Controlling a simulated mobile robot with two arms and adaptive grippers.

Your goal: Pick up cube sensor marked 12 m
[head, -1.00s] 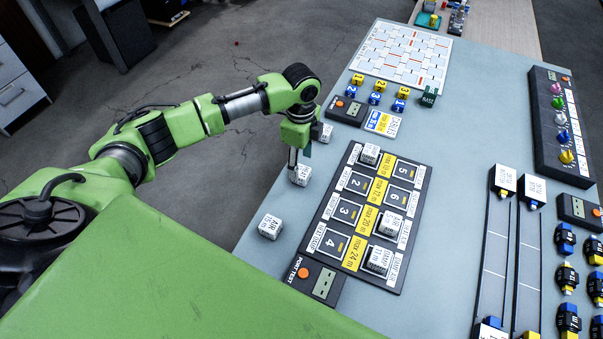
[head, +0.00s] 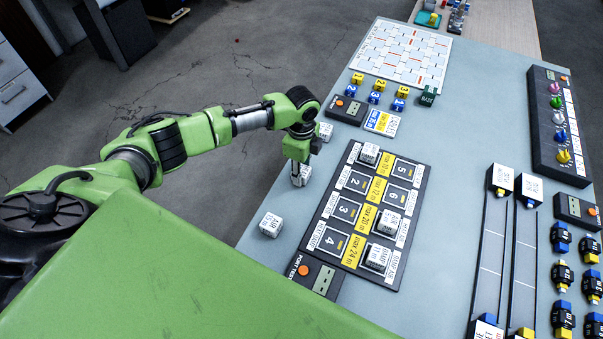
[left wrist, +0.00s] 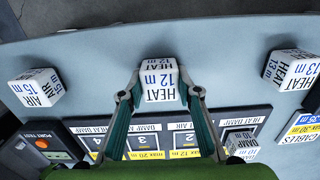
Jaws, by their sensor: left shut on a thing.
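The white cube sensor marked HEAT 12 m (left wrist: 159,84) is in the middle of the left wrist view, its blue "12 m" readable. In the head view the cube (head: 301,178) sits by the table's left edge, beside the numbered panel (head: 327,217). My left gripper (left wrist: 161,97) is shut on the cube, one finger on each side of it. In the head view my left gripper (head: 299,167) points down over the cube and partly hides it. Whether the cube still touches the table cannot be told. My right gripper is not in view.
The AIR 15 m cube (head: 271,224) and the HEAT 13 m cube (left wrist: 292,70) stand on either side along the table edge. The panel holds several cubes in its slots. A port test box (head: 315,278) adjoins the panel's near end.

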